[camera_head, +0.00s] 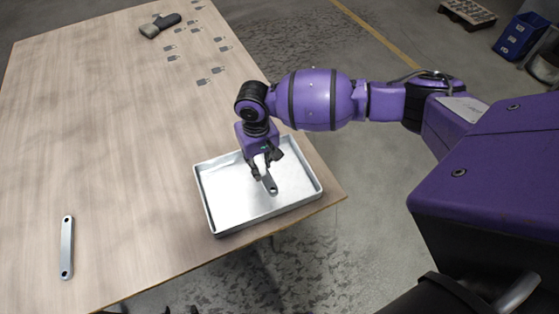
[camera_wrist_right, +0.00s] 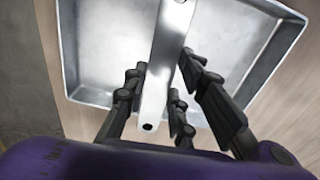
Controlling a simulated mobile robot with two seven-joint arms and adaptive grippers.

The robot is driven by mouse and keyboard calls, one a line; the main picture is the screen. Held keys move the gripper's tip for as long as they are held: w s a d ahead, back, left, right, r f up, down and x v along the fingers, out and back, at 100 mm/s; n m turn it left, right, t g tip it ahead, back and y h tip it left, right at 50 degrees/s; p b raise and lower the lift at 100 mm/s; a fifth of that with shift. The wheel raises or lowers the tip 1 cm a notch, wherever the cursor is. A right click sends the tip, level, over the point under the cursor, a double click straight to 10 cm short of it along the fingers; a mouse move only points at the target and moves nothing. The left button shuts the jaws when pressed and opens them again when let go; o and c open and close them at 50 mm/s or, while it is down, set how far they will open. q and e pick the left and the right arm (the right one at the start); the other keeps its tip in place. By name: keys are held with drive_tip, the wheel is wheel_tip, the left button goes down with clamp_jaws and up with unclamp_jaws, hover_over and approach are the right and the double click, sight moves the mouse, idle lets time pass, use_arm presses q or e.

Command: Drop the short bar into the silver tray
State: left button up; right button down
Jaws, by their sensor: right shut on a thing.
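The silver tray (camera_head: 207,207) is a shallow rectangular metal tray at the table's near right corner; its wall also shows in the right wrist view (camera_wrist_right: 68,45). My right gripper (camera_head: 264,172) is above the tray, pointing down, shut on a grey metal bar (camera_head: 270,186) with a hole at its end. In the right wrist view the fingers (camera_wrist_right: 160,98) are on both sides of this bar (camera_wrist_right: 165,65), which runs out of the top of the picture. It looks like the short bar, but its full length is partly hidden. My left gripper is not clearly in view.
Another grey bar (camera_head: 66,247) with holes at its ends lies on the wooden table (camera_head: 120,140) at the left. Several small dark-marked flat pieces (camera_head: 203,82) and a dark block (camera_head: 160,26) lie farther back. The tray is empty beneath the held bar.

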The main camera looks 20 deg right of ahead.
sight(260, 166)
wheel_tip(260, 166, down, 3)
drive_tip(key=shift+r+b, duration=0.1)
drive_tip(key=shift+b, duration=0.55)
drive_tip(key=shift+a+f, duration=0.1)
drive_tip(key=shift+f, duration=0.15)
drive_tip(key=shift+w, duration=0.15)
use_arm(q)
drive_tip(key=shift+w+a+f, duration=0.25)
drive_tip(key=shift+a+f, duration=0.35)
drive_tip(key=shift+a, duration=0.15)
use_arm(e)
drive_tip(key=c, duration=1.4)
unclamp_jaws()
use_arm(q)
drive_tip(key=shift+s+d+f, duration=0.1)
drive_tip(key=shift+s+f, duration=0.1)
drive_tip(key=shift+s, duration=0.1)
use_arm(e)
drive_tip(key=shift+o, duration=0.2)
use_arm(q)
drive_tip(key=shift+s, duration=0.1)
use_arm(e)
drive_tip(key=shift+r, duration=0.1)
wheel_tip(260, 166, up, 12)
